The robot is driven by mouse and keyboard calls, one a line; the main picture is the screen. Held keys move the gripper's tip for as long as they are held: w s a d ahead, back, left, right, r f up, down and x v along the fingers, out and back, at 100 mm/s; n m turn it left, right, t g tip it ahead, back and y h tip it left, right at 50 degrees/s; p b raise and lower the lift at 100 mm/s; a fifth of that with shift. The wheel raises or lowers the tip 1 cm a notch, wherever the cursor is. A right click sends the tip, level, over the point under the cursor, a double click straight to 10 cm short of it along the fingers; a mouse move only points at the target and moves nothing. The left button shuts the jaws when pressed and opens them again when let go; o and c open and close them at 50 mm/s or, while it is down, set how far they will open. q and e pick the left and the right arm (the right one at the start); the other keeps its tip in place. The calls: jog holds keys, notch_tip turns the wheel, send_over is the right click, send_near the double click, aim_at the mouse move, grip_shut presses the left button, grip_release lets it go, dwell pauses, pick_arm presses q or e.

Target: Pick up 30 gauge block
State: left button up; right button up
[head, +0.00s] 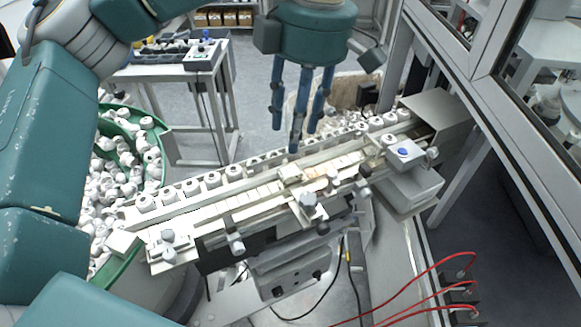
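My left gripper (296,132) hangs in the upper middle of the head view, its blue fingers pointing down. The fingers are spread apart and nothing shows between them. The fingertips appear over or just behind the far edge of the cap conveyor (262,178); their height above it is hard to tell. I cannot pick out a block marked 30 anywhere in this view. My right gripper is not in view.
White caps stand in a row along the conveyor. A green-rimmed bowl feeder (151,113) full of loose caps is at the left. A small table (150,72) with dark items stands behind. A metal frame and glass panels bound the right; red cables (425,277) run lower right.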

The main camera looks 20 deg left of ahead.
aim_at(290, 170)
pick_arm(q)
jog(key=f, duration=0.3)
jog(key=shift+s+a+f, duration=0.2)
jog(key=shift+a+f, duration=0.05)
jog(key=shift+f, duration=0.15)
notch_tip(290, 170, down, 5)
jog(key=shift+s+f+p, duration=0.1)
jog(key=shift+p, duration=1.05)
jog(key=shift+a+f, duration=0.1)
jog(key=shift+f, duration=0.15)
grip_shut()
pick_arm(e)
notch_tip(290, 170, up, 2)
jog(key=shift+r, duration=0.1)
